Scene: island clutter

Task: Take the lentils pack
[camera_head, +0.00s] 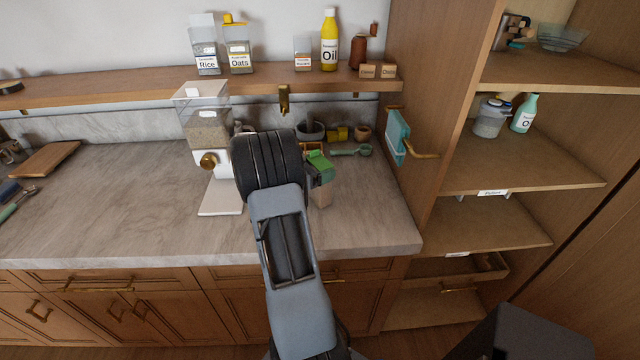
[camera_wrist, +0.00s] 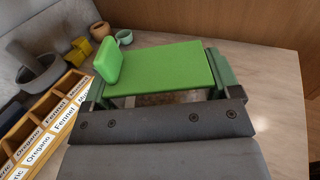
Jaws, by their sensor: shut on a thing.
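A pack with a flat green lid and a raised green tab (camera_head: 318,163) is at my gripper over the right part of the counter. In the wrist view the green lid (camera_wrist: 165,68) fills the space between the fingers. My gripper (camera_wrist: 158,85) is shut on this pack, one finger on each side. No label on it is visible, so I cannot read whether it says lentils. I cannot tell whether its base touches the counter.
A dispenser (camera_head: 203,140) stands on the counter left of my arm. A wooden spice box (camera_wrist: 38,128), a grey mortar (camera_wrist: 38,72) and yellow blocks (camera_wrist: 80,50) sit near the pack. A shelf (camera_head: 130,88) with jars runs above. An open cabinet (camera_head: 500,165) stands at the right.

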